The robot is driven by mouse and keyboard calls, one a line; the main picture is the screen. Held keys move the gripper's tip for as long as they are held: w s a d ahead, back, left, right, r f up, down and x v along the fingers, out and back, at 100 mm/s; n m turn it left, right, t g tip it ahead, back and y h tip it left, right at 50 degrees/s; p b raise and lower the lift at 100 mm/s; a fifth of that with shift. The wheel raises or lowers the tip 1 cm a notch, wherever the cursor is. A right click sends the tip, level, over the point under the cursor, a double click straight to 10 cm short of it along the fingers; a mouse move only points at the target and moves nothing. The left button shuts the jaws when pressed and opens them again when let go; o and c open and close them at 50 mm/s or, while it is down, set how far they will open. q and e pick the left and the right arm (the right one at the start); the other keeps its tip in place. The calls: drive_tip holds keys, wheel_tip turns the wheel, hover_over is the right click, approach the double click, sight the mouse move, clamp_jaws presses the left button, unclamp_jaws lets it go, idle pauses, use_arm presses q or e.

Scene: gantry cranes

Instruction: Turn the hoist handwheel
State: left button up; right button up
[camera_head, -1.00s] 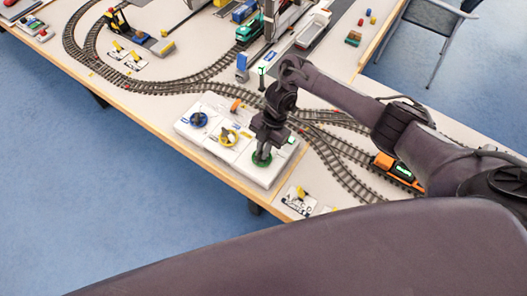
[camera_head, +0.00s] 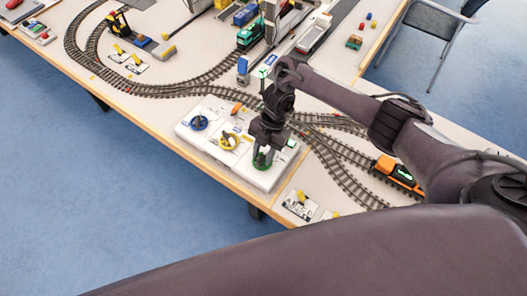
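A white control box (camera_head: 215,152) stands near the table's front edge with three handwheels in a row. They are a blue one (camera_head: 198,123), a yellow one (camera_head: 229,142) and a green one (camera_head: 262,163). I cannot read which is labelled hoist. My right gripper (camera_head: 263,158) points down over the green handwheel, its fingertips at the wheel and hiding part of it. Whether the fingers are closed on the wheel is too small to tell. My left gripper is out of view.
Model railway tracks (camera_head: 165,90) curve behind and right of the box. An orange locomotive (camera_head: 398,172) stands on the right track, below my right forearm. Small white plates with yellow levers (camera_head: 301,198) lie right of the box.

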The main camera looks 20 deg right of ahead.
drive_tip(key=shift+r, duration=0.1)
drive_tip(key=p+v, duration=0.1)
drive_tip(key=v, duration=0.6)
drive_tip(key=shift+r, duration=0.2)
drive_tip(key=shift+w+d, duration=0.1)
